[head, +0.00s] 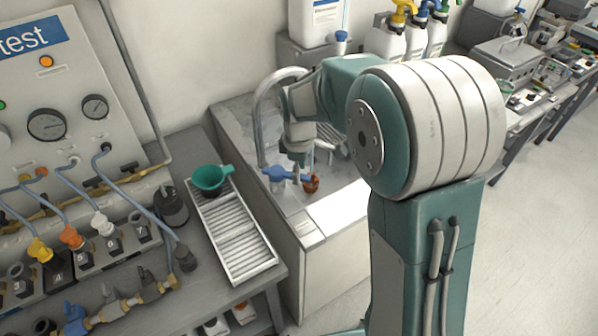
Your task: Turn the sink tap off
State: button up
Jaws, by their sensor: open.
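The sink tap is a tall grey curved spout (259,130) rising from the sink (240,115) in the middle of the head view. A blue handle-like part (275,173) sits low at the foot of the spout. A small orange-brown round piece (311,184) is just right of it. My gripper (298,160) points down in front of the spout, open, directly above the blue part. It is small here, and I cannot tell whether its fingers touch the blue part. My arm hides the right part of the sink, and I cannot tell whether water runs.
A green funnel (209,178) sits on a white ribbed drain tray (232,235) left of the sink. A test panel (60,110) with gauges and hoses stands farther left. Bottles with coloured pumps (385,42) stand behind my arm. The floor (540,230) at right is clear.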

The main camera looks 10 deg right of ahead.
jog(key=shift+f, duration=0.45)
grip_shut()
jog(key=s+m, duration=0.1)
jog(key=m, duration=0.1)
jog(key=a+m, duration=0.1)
jog(key=shift+s+m, duration=0.4)
jog(key=shift+s+a+m, duration=0.25)
jog(key=shift+a+m, duration=0.1)
jog(key=shift+m, duration=0.5)
jog(key=shift+s+a+m, duration=0.2)
jog(key=shift+a+m, duration=0.15)
jog(key=shift+m, duration=0.45)
jog(key=shift+s+a+m, duration=0.25)
jog(key=shift+a+m, duration=0.1)
jog(key=shift+m, duration=0.5)
